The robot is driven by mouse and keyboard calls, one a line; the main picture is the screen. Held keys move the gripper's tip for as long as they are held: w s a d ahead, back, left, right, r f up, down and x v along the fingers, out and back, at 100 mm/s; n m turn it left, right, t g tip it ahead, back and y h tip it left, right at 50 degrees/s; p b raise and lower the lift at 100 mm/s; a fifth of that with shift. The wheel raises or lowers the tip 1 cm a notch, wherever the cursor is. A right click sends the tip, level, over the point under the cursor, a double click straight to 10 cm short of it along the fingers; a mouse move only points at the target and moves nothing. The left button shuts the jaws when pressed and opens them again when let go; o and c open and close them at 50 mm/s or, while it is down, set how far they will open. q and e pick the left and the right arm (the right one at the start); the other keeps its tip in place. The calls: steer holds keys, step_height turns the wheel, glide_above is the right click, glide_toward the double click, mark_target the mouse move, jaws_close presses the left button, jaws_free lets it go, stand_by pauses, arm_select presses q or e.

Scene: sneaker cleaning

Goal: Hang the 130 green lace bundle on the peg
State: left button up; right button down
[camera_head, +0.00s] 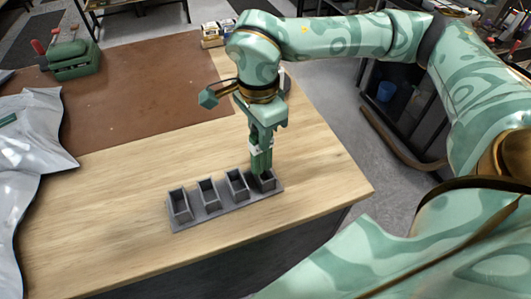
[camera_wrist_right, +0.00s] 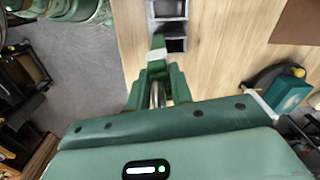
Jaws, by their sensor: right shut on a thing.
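My right gripper (camera_head: 262,160) points down at the rightmost compartment of a grey rack (camera_head: 215,212) on the wooden table. It is shut on a narrow green thing (camera_wrist_right: 157,45), whose lower end is at or in that compartment. The thing is much the same green as the fingers, so I cannot tell for sure that it is the lace bundle. In the right wrist view the rack (camera_wrist_right: 168,28) shows just beyond the fingertips. I see no peg that I can make out. My left gripper is not in view.
The rack's other compartments look empty. A brown mat (camera_head: 140,85) covers the back of the table, with a green clamp-like tool (camera_head: 75,60) on it. A silvery plastic bag (camera_head: 35,150) lies at left. Bare wood (camera_head: 110,215) is free around the rack; the table edge is close at right.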

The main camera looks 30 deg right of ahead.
mark_target(261, 161)
steer(key=m, duration=0.5)
steer(key=w+m, duration=0.1)
steer(key=m, duration=0.1)
steer(key=shift+d+r, duration=0.35)
steer(key=shift+r, duration=0.05)
steer(key=m, duration=0.4)
steer(key=d+r+m, duration=0.1)
steer(key=m, duration=0.3)
steer(key=w+m, duration=0.1)
steer(key=m, duration=0.3)
steer(key=shift+d+r+m, duration=0.15)
steer(key=shift+d+m, duration=0.05)
steer(key=shift+m, duration=0.2)
step_height(261, 161, down, 10)
steer(key=shift+r, duration=0.2)
steer(key=shift+f, duration=0.1)
